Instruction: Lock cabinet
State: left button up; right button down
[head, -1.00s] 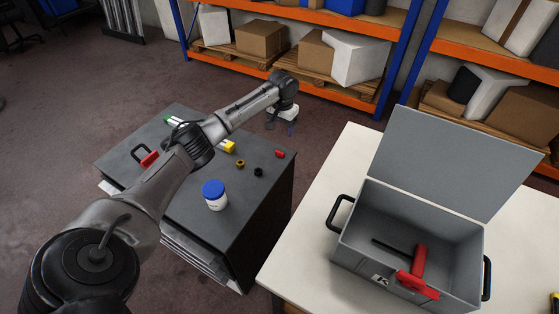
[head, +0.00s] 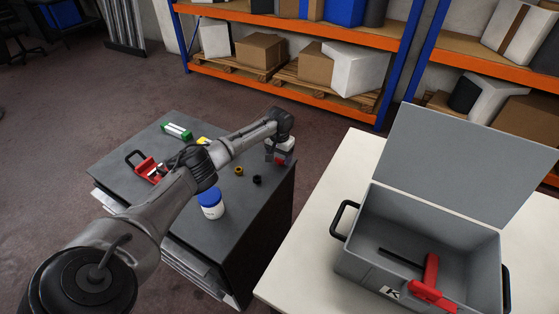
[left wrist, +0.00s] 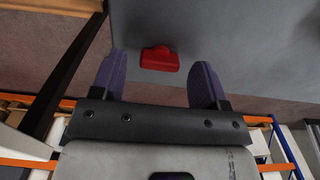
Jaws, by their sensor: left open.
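The dark cabinet (head: 240,205) stands at the left with its drawer edges showing along the front. On its top at the left lies a red block with a black loop (head: 148,170), which looks like a padlock. A small red piece (head: 284,161) lies near the top's right edge. My left gripper (head: 280,156) is low over this piece. In the left wrist view the red piece (left wrist: 160,59) shows between the two parted purple fingertips (left wrist: 159,62), apart from both. Nothing is held. My right gripper is out of view.
A blue-capped white jar (head: 211,205), a brass ring (head: 239,171), a black ring (head: 257,180) and a green-and-white item (head: 176,131) are on the cabinet top. A grey open-lidded case (head: 365,262) stands on the white table (head: 322,200). Shelving (head: 280,82) is behind.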

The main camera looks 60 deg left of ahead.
pick_arm(q)
jog(key=shift+f, duration=0.55)
jog(key=shift+r, duration=0.1)
jog(key=c, duration=0.9)
